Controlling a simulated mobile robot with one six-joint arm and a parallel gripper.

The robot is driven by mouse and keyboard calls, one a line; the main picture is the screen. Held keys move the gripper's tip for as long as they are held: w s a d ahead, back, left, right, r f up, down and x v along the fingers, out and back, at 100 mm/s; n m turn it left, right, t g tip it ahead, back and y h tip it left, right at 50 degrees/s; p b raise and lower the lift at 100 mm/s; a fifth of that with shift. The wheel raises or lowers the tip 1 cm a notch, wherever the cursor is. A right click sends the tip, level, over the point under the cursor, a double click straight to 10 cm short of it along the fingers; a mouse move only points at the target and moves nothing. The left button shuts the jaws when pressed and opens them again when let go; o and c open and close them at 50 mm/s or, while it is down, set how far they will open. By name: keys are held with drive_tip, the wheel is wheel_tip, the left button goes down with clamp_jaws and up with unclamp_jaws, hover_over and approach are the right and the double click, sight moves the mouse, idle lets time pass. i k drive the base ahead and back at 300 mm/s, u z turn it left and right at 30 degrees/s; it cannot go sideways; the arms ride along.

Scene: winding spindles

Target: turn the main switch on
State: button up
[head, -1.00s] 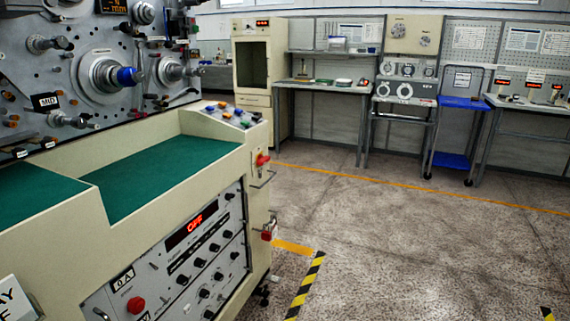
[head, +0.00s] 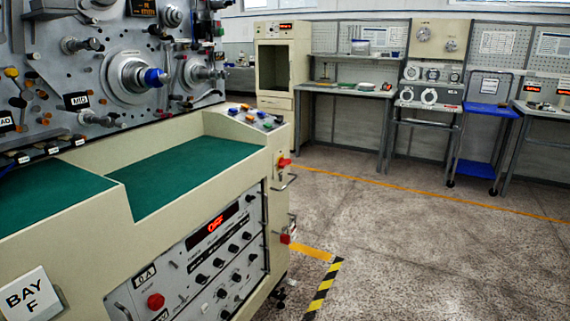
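The winding machine (head: 60,235) fills the left of the head view. On its right end face sits a red handle on a yellow plate (head: 284,162), seen edge-on; it looks like a main switch, but I cannot make out its position. A second red part (head: 286,238) sits lower on the same face. The front panel's display (head: 213,225) shows red letters that look like OFF. A round red button (head: 155,301) is at the panel's lower left. My gripper is not in view.
Metal handles stick out from the end face. Coloured buttons (head: 256,117) top the sloped console. Black-and-yellow floor tape (head: 323,288) lies right of the machine. The grey floor (head: 430,250) beyond is open, up to benches and a blue cart (head: 478,170) at the back.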

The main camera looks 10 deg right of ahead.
sight(283, 163)
drive_tip(key=i, duration=0.85)
drive_tip(key=z, duration=1.2)
drive_tip(key=k, duration=0.15)
drive_tip(key=u, duration=3.1)
